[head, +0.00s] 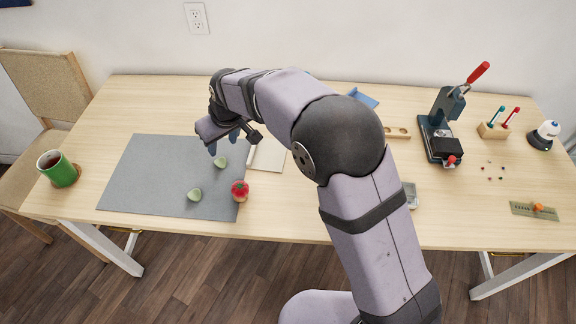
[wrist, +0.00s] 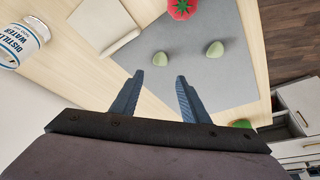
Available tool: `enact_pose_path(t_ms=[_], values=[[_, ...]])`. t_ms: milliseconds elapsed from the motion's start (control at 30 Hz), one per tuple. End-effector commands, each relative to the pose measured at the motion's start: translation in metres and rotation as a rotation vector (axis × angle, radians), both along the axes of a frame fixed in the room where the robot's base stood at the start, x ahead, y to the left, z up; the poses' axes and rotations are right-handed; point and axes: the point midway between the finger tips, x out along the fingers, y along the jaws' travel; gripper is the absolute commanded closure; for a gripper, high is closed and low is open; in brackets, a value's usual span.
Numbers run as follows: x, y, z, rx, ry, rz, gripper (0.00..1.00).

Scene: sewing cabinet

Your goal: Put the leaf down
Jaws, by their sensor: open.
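Two small pale green leaf-shaped pieces lie apart on the grey mat (head: 140,185). One leaf (head: 220,161) is just below my gripper in the head view; it also shows in the wrist view (wrist: 160,58), just beyond the fingertips. The other leaf (head: 194,195) is nearer the mat's front edge and shows in the wrist view (wrist: 215,49). My gripper (head: 223,142) is open over the back part of the mat, with its blue fingers spread and nothing between them in the wrist view (wrist: 160,77).
A red pincushion (head: 239,188) stands at the mat's right front corner. A pale folder (head: 268,158) lies right of the mat. A green mug (head: 60,171) stands left of it. A distilled water bottle (wrist: 20,45) shows in the wrist view. A press (head: 441,130) stands far right.

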Motion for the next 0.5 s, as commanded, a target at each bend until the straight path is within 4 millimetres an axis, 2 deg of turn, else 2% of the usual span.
enact_pose_path(t_ms=[133,233,367,500], values=[[0.001,-0.023,0.001,-0.01,0.013,-0.037,0.59],[-0.002,-0.061,0.002,-0.026,0.038,-0.101,0.59],[-0.018,-0.136,0.0,-0.059,0.092,-0.229,0.59],[-0.06,-0.224,-0.005,-0.095,0.167,-0.394,0.59]])
